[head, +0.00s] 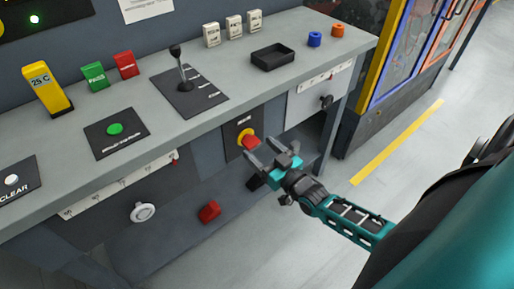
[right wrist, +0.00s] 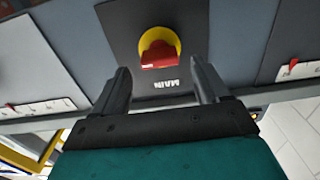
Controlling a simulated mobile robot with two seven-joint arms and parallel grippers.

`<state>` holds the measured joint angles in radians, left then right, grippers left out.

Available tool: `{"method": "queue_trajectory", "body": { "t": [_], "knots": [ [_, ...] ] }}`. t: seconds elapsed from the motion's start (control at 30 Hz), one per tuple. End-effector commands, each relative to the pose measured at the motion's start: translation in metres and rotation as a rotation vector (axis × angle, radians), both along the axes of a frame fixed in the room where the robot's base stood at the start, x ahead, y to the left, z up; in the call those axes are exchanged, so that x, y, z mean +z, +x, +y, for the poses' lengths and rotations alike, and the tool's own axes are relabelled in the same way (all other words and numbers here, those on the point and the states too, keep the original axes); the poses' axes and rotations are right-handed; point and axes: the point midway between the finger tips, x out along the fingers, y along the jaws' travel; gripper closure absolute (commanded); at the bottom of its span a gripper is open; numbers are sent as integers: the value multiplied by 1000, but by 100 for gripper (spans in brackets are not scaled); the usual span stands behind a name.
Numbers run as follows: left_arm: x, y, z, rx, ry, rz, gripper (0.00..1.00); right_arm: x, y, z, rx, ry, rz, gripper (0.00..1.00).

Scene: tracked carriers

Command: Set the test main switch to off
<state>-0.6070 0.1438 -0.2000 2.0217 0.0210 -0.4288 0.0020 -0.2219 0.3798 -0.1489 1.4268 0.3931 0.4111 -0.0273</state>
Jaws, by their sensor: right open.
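The main switch is a red knob on a yellow disc (head: 247,139), set in a dark plate on the front of the grey bench. In the right wrist view the red knob (right wrist: 158,56) shows above the upside-down word MAIN. I cannot read an on or off mark. My right gripper (head: 259,148) is open and empty in front of the switch. In the right wrist view its two fingers (right wrist: 160,68) stand apart, one to each side below the knob, and do not appear to touch it. My left gripper is not in view.
A lever (head: 183,75), a green button (head: 115,129) and a black tray (head: 272,65) are on the benchtop (head: 220,112). A white knob (head: 143,212) and a black knob (head: 326,101) stick out of the front. A red block (head: 209,211) lies lower down.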

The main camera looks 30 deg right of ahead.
Motion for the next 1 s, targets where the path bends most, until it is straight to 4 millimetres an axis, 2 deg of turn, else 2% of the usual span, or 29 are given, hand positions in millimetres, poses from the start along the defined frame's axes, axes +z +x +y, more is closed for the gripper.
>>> {"method": "queue_trajectory", "body": {
  "t": [0.1,0.2,0.53,1.0],
  "knots": [
    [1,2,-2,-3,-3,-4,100,-1,15,1,-1,0,-1,26],
    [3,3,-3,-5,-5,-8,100,-1,21,2,-1,0,0,26],
    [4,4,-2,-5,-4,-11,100,0,23,2,0,0,1,26],
    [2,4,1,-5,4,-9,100,0,23,2,0,0,1,70]
  ]
}}
